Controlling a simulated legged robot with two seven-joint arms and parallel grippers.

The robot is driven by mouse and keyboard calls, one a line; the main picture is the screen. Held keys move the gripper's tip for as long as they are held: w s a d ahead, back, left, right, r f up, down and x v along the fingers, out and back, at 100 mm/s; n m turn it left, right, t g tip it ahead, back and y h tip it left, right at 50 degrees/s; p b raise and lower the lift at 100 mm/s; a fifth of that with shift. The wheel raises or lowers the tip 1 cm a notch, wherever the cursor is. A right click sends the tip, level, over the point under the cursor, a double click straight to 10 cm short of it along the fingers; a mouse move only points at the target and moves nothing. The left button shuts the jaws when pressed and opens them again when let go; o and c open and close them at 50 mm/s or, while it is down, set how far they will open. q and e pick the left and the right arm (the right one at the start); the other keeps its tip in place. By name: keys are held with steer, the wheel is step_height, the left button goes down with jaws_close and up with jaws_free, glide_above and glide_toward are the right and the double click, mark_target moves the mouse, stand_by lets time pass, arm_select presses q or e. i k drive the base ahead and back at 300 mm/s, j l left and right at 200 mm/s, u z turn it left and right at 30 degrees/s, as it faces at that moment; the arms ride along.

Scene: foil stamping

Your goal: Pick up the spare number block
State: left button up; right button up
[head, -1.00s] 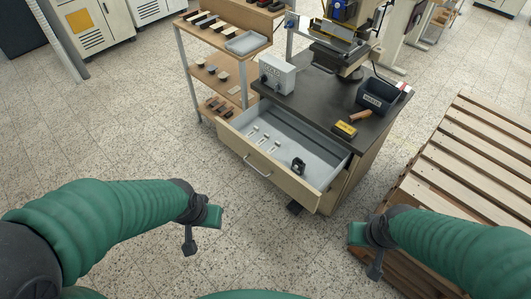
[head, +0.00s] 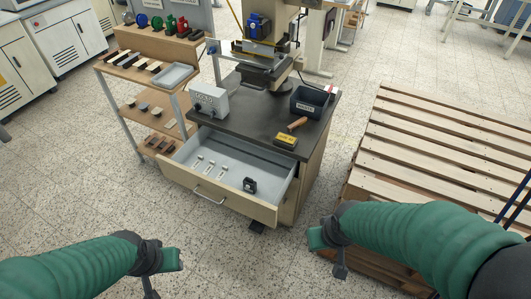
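The wooden drawer (head: 219,194) under the dark-topped bench stands open. A small black block (head: 249,185) sits in its right part, and several small pale pieces (head: 210,167) lie to its left. The black block may be the spare number block; I cannot read any digits on it. My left gripper (head: 163,274) is at the lower left, in front of the drawer and well apart from it, open and empty. My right gripper (head: 328,254) is to the right of the drawer, near the pallets, open and empty.
On the bench top (head: 250,125) are a grey box (head: 209,101), a dark bin (head: 310,103), a yellow-topped block (head: 286,141), a wooden-handled tool (head: 298,123) and a press (head: 262,60). A shelf rack (head: 150,85) stands left, wooden pallets (head: 440,165) right. Floor in front is clear.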

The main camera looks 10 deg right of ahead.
mark_target(289, 142)
steer(key=i+l+u, duration=0.6)
steer(key=l, duration=0.4)
steer(key=i+l+u, duration=0.2)
steer(key=i+l, duration=0.1)
steer(key=l, duration=0.1)
